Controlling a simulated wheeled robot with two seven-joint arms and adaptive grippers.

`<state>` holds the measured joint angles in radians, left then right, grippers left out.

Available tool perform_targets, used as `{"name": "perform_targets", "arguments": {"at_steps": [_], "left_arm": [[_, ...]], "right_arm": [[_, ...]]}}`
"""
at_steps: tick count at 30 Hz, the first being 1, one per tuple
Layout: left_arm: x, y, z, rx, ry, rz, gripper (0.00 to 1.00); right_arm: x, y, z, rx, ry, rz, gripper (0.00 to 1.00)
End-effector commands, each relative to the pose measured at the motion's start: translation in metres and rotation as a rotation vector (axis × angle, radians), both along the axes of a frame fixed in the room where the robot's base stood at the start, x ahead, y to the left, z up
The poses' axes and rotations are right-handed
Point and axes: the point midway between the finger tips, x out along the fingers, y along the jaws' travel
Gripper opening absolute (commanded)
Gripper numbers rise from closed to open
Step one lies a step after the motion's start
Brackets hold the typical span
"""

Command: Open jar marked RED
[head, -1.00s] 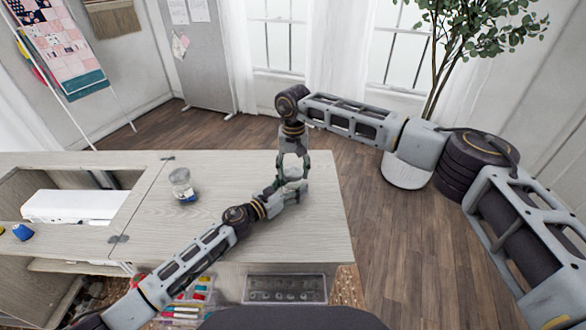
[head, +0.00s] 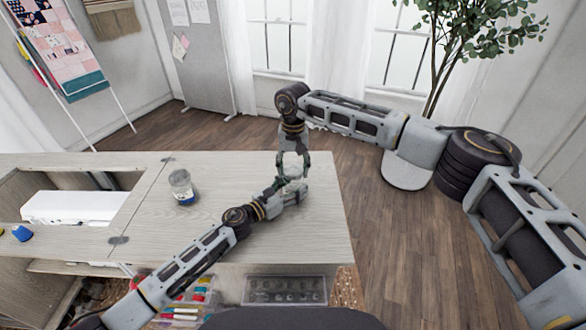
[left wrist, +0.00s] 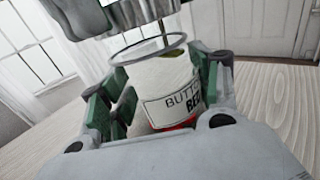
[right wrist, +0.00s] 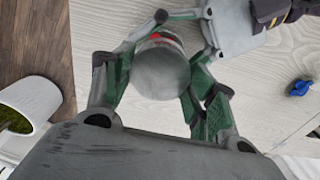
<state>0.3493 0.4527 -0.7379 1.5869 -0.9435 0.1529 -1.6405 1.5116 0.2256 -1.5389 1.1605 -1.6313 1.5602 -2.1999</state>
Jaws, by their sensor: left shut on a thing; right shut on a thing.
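A clear jar (left wrist: 168,92) with a pale label reading "BUTT…" and "RE…" shows red at its base. My left gripper (head: 285,192) is shut around its sides, near the cabinet top's right end. My right gripper (head: 293,165) points down from above and is shut on the jar's round grey lid (right wrist: 161,72). In the left wrist view the right gripper is over the jar, with a round rim (left wrist: 148,48) below it. The rest of the label is hidden by my left gripper.
Another clear jar (head: 182,187) with blue contents stands left of my grippers on the cabinet top (head: 215,235). A white sewing machine (head: 70,207) lies in the recess at left, near a blue spool (head: 22,233). The cabinet top between is clear.

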Motion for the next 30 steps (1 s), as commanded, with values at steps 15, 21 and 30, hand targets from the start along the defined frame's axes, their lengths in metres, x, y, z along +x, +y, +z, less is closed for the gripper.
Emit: {"name": "perform_targets", "arguments": {"at_steps": [15,21,30], "left_arm": [[0.0,0.001,-0.001,0.001,0.0,0.001,0.0],[0.0,0.001,-0.001,0.001,0.0,0.001,0.0],[0.0,0.001,-0.001,0.001,0.0,0.001,0.0]], "right_arm": [[-0.001,0.0,0.01,0.0,0.001,0.0,0.28],[-0.001,0.0,0.012,0.0,0.002,0.0,0.28],[0.0,0.0,0.013,0.0,0.001,0.0,0.28]]}}
